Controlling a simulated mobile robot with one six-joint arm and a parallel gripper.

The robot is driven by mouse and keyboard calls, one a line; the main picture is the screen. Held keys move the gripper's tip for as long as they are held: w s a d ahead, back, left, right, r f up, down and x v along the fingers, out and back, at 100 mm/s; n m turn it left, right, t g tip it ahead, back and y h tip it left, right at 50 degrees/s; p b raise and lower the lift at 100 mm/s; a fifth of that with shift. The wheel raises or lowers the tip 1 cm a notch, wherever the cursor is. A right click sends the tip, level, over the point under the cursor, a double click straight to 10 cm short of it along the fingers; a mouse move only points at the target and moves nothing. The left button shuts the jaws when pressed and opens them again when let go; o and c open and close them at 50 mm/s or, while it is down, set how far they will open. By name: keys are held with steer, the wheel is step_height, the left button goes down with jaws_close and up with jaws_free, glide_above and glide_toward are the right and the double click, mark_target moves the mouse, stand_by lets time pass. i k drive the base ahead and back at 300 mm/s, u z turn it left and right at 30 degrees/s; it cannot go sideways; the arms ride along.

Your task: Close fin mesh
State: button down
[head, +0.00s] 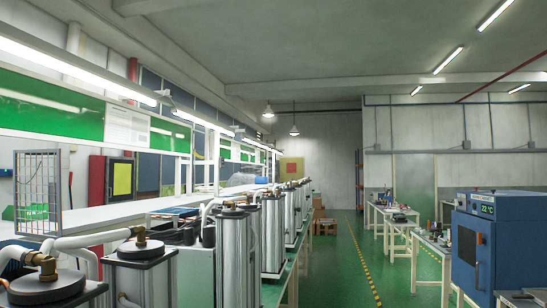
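A dark wire mesh panel (37,192) stands upright at the left, at the near end of the white bench. I cannot tell whether it is the fin mesh or whether it is open or closed. Metal sieve columns (236,255) stand in a row along the bench, running away from me. The nearest ones have dark round lids (47,287) with brass fittings and thick white hoses (95,237). My gripper is not in view.
A green-floored aisle (345,265) with yellow dashed lines runs clear to the back wall. On the right are a blue oven (500,245) and tables (395,214) with tools. Cardboard boxes (322,222) stand far back.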

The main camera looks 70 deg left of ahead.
mark_target(54, 190)
steer(key=u, duration=1.8)
steer(key=i, duration=2.05)
steer(key=u, duration=3.15)
